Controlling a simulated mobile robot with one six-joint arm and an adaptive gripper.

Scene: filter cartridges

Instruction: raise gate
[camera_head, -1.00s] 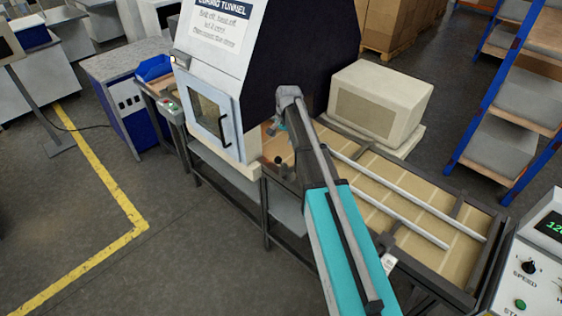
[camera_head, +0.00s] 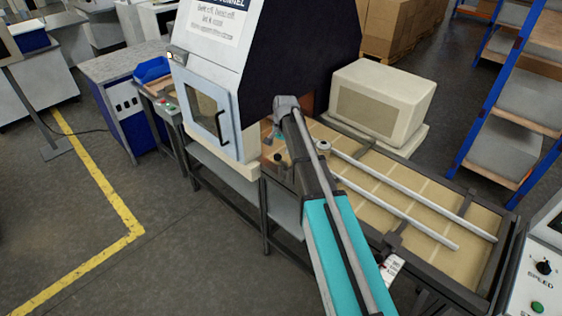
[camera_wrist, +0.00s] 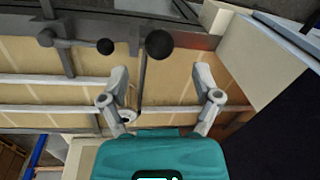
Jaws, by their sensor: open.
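My gripper (camera_wrist: 160,76) is open and empty in the wrist view, its two grey fingers spread above the conveyor. A dark lever with a large black ball knob (camera_wrist: 159,44) stands between and just beyond the fingertips. A smaller black knob (camera_wrist: 106,46) is to its left, beyond the left finger. In the head view a black knob (camera_head: 279,158) shows at the conveyor's near side, by the tunnel mouth. I cannot make out the gate panel itself. A small whitish round piece (camera_head: 322,145) sits on the conveyor beside my arm. My forearm hides part of the tunnel mouth.
The white curing tunnel (camera_head: 208,75) with its windowed door stands left of my arm. The conveyor (camera_head: 425,205) has two long rails. A beige box-shaped unit (camera_head: 380,100) stands behind it. A control panel (camera_head: 540,270) is at the right edge.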

